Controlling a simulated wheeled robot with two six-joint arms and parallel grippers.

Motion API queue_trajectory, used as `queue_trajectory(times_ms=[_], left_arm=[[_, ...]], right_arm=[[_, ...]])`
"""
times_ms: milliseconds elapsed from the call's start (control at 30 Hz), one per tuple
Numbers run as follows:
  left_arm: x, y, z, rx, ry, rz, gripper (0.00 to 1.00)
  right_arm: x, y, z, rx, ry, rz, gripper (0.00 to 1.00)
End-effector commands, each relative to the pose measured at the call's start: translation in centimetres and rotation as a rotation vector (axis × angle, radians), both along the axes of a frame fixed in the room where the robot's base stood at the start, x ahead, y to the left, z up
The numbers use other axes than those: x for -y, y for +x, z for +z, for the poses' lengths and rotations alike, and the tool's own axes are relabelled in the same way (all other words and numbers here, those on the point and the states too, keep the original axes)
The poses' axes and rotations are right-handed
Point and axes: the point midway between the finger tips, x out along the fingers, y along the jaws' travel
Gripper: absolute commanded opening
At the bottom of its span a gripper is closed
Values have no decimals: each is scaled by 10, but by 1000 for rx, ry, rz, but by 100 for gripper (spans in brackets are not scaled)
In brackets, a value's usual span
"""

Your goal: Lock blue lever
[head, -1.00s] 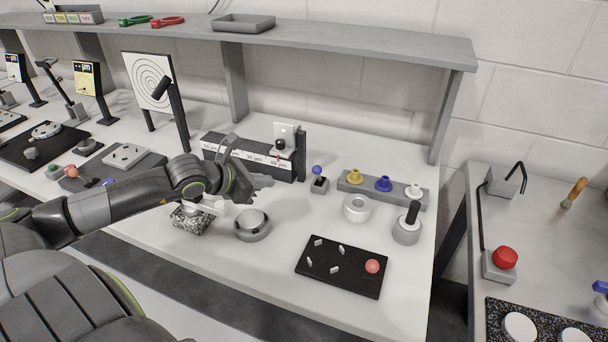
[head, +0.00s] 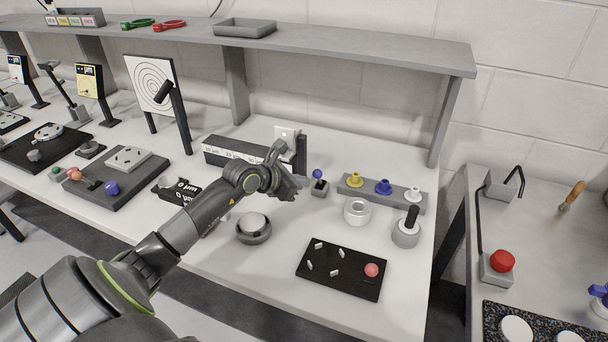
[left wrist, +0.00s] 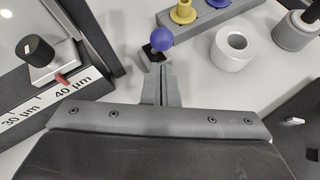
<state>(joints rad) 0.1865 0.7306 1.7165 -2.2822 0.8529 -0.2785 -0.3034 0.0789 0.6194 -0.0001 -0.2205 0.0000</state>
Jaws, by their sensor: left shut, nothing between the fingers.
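A small lever with a blue ball top (head: 317,174) stands upright on a square base on the table, right of the labelled scale block. In the left wrist view the blue ball (left wrist: 159,39) shows just beyond my fingertips, with its dark base partly hidden behind them. My left gripper (head: 298,184) is shut and empty, just left of the lever in the head view. In the left wrist view its closed fingers (left wrist: 160,80) point at the lever's base; whether they touch cannot be told. My right gripper is not in view.
A grey bar (head: 348,189) with yellow, blue (head: 383,187) and white knobs stands right of the lever. A white ring (head: 357,210), a black-handled cylinder (head: 406,232) and a black tray (head: 312,271) lie nearer. The scale block (head: 222,152) and a black post (head: 301,155) stand behind my gripper.

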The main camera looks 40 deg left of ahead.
Motion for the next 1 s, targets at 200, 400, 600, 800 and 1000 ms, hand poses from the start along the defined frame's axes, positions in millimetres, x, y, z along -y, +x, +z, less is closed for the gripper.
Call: queue_trajectory(times_ms=[200, 400, 600, 800, 1000], left_arm=[[4, 11, 3, -2, 1, 0, 0], [4, 11, 2, -2, 1, 0, 0], [4, 12, 3, -5, 0, 0, 0], [3, 15, 7, -45, -10, 0, 0], [3, 17, 9, -72, -17, 0, 0]], right_arm=[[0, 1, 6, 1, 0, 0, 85], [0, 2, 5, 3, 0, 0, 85], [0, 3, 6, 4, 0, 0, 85], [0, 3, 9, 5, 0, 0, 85], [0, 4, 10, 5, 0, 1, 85]])
